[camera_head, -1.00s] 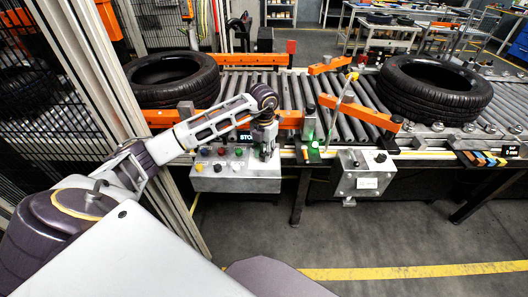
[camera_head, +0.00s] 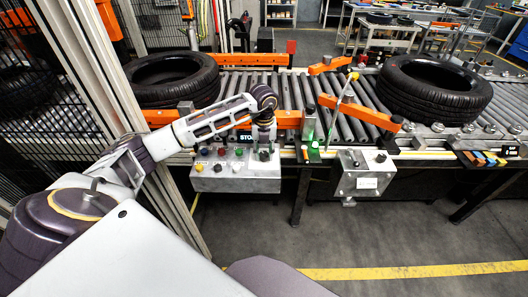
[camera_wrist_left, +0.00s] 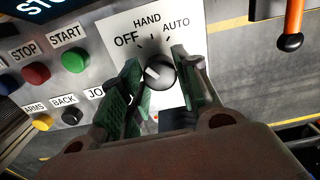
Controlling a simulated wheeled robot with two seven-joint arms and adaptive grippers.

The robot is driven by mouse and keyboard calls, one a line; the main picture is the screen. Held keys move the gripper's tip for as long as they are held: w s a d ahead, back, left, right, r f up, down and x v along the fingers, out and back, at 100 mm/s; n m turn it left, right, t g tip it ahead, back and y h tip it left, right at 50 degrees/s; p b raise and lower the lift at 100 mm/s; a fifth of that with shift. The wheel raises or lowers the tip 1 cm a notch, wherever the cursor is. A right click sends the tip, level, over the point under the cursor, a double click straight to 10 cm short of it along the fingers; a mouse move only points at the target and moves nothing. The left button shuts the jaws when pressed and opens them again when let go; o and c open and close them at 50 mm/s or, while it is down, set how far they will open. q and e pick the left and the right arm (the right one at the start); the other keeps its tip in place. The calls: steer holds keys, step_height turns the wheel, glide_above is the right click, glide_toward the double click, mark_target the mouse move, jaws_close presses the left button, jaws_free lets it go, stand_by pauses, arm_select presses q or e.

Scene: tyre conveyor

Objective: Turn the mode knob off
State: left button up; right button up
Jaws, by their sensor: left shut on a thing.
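The mode knob (camera_wrist_left: 161,72) is a round black knob on a white plate marked OFF, HAND and AUTO in the left wrist view. Its white mark points up and to the left, roughly toward the OFF label (camera_wrist_left: 126,40). My left gripper (camera_wrist_left: 160,85) is shut on the knob, with one green-padded finger on each side. In the head view my left gripper (camera_head: 264,150) reaches down to the right end of the grey control box (camera_head: 235,184) and hides most of the knob. My right gripper is not in view.
Red, green, yellow and black buttons sit left of the knob, among them the green START button (camera_wrist_left: 75,60). A roller conveyor (camera_head: 290,95) with a left tyre (camera_head: 172,82) and a right tyre (camera_head: 435,90) lies behind. A second box (camera_head: 364,174) hangs to the right.

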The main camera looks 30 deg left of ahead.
mark_target(264, 154)
arm_select(q)
steer(key=shift+n, duration=0.9)
steer(key=o, duration=1.1)
steer(key=shift+c, duration=0.2)
steer(key=shift+r, duration=0.15)
step_height(264, 154, up, 12)
steer(key=shift+f, duration=0.2)
